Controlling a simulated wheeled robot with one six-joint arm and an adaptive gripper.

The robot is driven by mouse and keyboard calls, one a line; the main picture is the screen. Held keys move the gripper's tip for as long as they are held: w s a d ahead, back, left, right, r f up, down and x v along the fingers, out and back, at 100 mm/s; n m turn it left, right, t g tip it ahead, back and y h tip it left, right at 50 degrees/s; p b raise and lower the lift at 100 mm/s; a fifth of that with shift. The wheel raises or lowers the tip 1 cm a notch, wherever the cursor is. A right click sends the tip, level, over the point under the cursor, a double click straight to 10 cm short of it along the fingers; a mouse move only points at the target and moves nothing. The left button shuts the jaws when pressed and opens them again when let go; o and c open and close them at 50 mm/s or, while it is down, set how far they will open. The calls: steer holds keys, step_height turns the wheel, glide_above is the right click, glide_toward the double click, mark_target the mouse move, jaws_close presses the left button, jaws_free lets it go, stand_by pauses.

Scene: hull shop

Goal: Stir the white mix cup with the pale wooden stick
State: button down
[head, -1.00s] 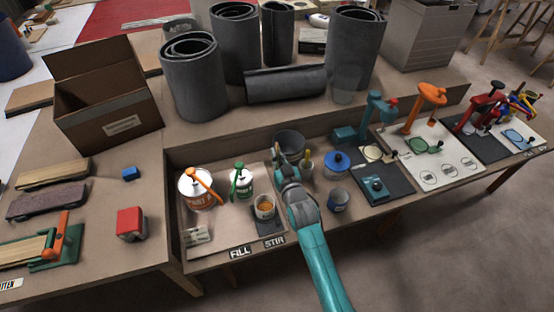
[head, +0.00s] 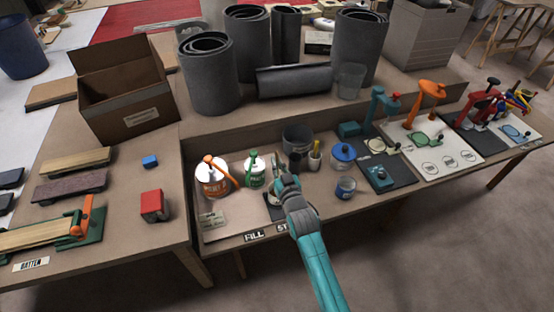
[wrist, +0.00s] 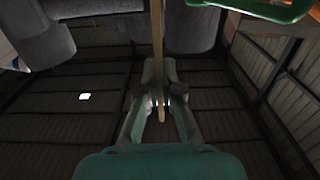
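The pale wooden stick (wrist: 158,40) runs upright between the fingers of my gripper (wrist: 160,100) in the wrist view, and the fingers are shut on it. In the head view my gripper (head: 284,184) is over the dark STIR mat (head: 274,213) at the front of the bench. The white mix cup (head: 273,197) is mostly hidden by my gripper there. I cannot tell whether the stick's lower end is inside the cup.
The floor in front is clear.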

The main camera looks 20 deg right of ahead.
steer(key=shift+f, duration=4.3)
steer(key=shift+s, duration=0.45)
stand_by(3.2)
